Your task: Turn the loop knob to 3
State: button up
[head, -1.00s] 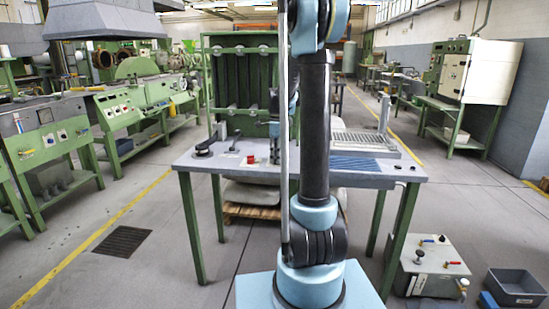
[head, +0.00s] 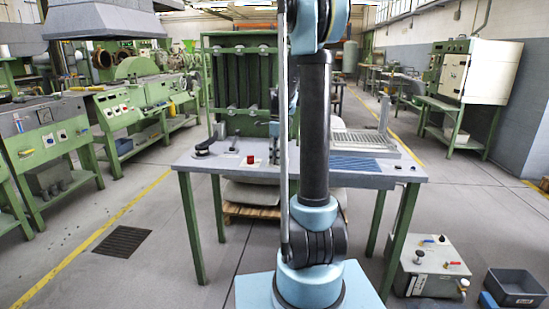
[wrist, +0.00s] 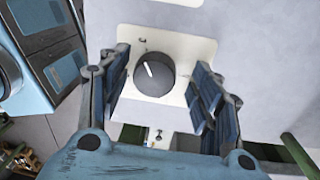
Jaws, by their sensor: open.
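The knob (wrist: 154,74) is a round dark grey dial on a pale plate (wrist: 190,48) in the wrist view. A white pointer line on it points up and slightly left; I cannot read a number beside it. My gripper (wrist: 161,78) is open, with one finger left and one right of the knob. Gaps show between the fingers and the knob; contact is not visible. In the head view, my gripper (head: 274,146) is a small part above the workbench, partly hidden behind my arm. The knob cannot be made out there.
The grey workbench (head: 225,170) carries a black handle (head: 203,147), a red button (head: 251,159) and a metal grate (head: 362,141). A green rack (head: 240,85) stands behind it. A metal box (head: 430,266) and a blue-grey bin (head: 515,284) are on the floor at right.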

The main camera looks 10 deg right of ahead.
notch_tip(320, 180, up, 12)
jog(key=shift+w+d, duration=0.2)
jog(key=shift+w, duration=0.25)
jog(key=shift+f, duration=0.1)
jog(key=s+a+f+n+t, duration=0.1)
jog(key=s+f+n+t, duration=0.15)
jog(key=s+n, duration=1.3)
jog(key=s+f+n, duration=0.3)
jog(key=s+f, duration=0.4)
jog(key=s, duration=0.3)
jog(key=s+f+n, duration=0.4)
jog(key=s+f, duration=0.3)
jog(key=s, duration=0.3)
jog(key=shift+s+f, duration=0.35)
jog(key=shift+a+t, duration=0.1)
jog(key=shift+t, duration=0.15)
jog(key=shift+w+f, duration=0.2)
jog(key=shift+w, duration=0.25)
